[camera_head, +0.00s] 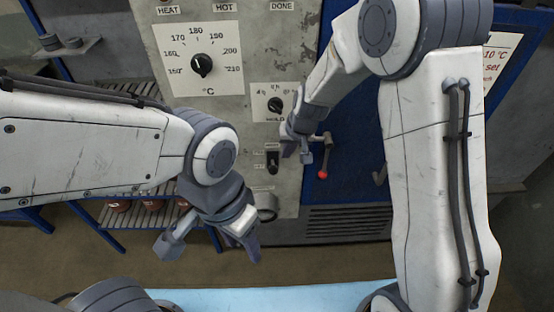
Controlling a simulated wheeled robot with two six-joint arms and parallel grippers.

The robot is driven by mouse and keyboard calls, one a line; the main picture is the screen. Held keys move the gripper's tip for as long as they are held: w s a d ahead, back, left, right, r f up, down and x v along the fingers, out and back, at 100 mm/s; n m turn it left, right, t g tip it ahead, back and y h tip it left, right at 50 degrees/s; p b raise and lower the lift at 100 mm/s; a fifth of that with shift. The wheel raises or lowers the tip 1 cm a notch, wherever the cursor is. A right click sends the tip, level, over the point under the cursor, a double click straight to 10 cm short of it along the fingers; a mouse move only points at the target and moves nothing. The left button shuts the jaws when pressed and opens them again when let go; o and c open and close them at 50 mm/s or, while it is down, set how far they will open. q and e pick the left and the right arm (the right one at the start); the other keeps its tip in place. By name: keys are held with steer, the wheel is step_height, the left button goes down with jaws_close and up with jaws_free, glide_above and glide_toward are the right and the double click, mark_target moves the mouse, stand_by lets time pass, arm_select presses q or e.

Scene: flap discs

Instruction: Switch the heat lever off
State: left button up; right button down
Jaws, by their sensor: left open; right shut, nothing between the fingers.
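The heat lever (272,161) is a small black switch on the lower part of the grey control panel (281,205), with small labels above and below it too small to read. I cannot tell which way it is set. My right gripper (297,153) is shut and empty, just right of the lever and apart from it in the picture. My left gripper (209,246) is open and empty, pointing down in front of the panel's lower left side.
Above are a temperature dial (201,65), a HOLD dial (275,104) and HEAT, HOT and DONE labels. A red-knobbed handle (323,173) sits on the blue door (350,190), close to my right gripper. A rack (150,216) holds round discs at lower left.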

mark_target(276, 167)
steer(key=f, duration=0.1)
steer(key=a+f, duration=0.1)
steer(key=f, duration=0.1)
steer(key=w+a+f, duration=0.1)
steer(key=f, duration=0.1)
steer(key=shift+a+f, duration=0.15)
steer(key=shift+a, duration=0.05)
